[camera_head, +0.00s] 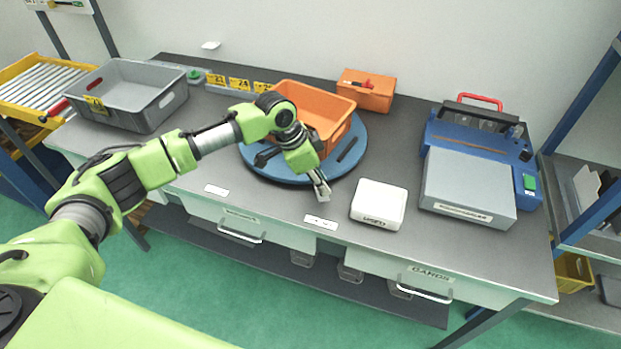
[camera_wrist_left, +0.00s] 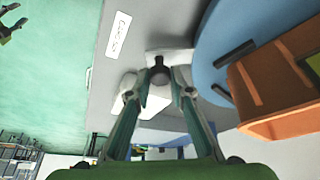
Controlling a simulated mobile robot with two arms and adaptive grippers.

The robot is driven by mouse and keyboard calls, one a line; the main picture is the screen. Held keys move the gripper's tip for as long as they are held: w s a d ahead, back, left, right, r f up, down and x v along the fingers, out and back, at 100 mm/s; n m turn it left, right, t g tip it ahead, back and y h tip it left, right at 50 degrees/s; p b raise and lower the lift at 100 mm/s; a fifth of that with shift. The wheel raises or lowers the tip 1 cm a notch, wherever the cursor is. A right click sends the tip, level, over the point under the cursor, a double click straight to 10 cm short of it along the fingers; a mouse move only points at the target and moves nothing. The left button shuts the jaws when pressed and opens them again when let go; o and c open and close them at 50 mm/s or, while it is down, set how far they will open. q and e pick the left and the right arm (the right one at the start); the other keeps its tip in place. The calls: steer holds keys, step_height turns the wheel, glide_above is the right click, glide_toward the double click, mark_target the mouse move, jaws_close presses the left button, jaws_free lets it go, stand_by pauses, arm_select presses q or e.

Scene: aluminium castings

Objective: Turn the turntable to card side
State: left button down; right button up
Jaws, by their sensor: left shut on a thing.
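The turntable (camera_head: 336,170) is a round blue plate with dark slots on the grey workbench. An orange bin (camera_head: 318,112) stands on it; both also show at the right of the left wrist view, the turntable (camera_wrist_left: 212,55) and the bin (camera_wrist_left: 270,85). My left gripper (camera_head: 323,192) points down at the turntable's near right edge. In the left wrist view its fingers (camera_wrist_left: 160,78) close around a small dark knob (camera_wrist_left: 160,66) beside the blue plate. The knob's join to the turntable is not clear. My arm hides part of the turntable.
A white labelled box (camera_head: 379,204) stands close right of my left gripper. A blue and grey machine (camera_head: 468,185) is farther right. A grey crate (camera_head: 133,98) stands at the left, and an orange box (camera_head: 366,92) behind. The bench front edge is mostly clear.

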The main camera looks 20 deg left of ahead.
arm_select(q)
steer(key=w+d, duration=0.1)
steer(key=w+d+n, duration=0.1)
steer(key=d, duration=0.1)
steer(key=w+d+n+p, duration=0.1)
steer(key=shift+d+r+t+y, duration=0.1)
steer(key=shift+d+t+y, duration=0.05)
steer(key=shift+t+y, duration=0.2)
steer(key=shift+w+d+n, duration=0.2)
steer(key=shift+n, duration=0.1)
arm_select(e)
step_height(320, 180, up, 2)
steer(key=shift+d+r, duration=0.1)
arm_select(q)
steer(key=c, duration=1.8)
jaws_free()
steer(key=shift+c, duration=0.2)
steer(key=shift+w+d, duration=0.1)
steer(key=shift+d, duration=0.05)
arm_select(e)
steer(key=shift+d, duration=0.1)
arm_select(q)
steer(key=v, duration=1.1)
steer(key=shift+a+r, duration=0.25)
steer(key=shift+r, duration=0.05)
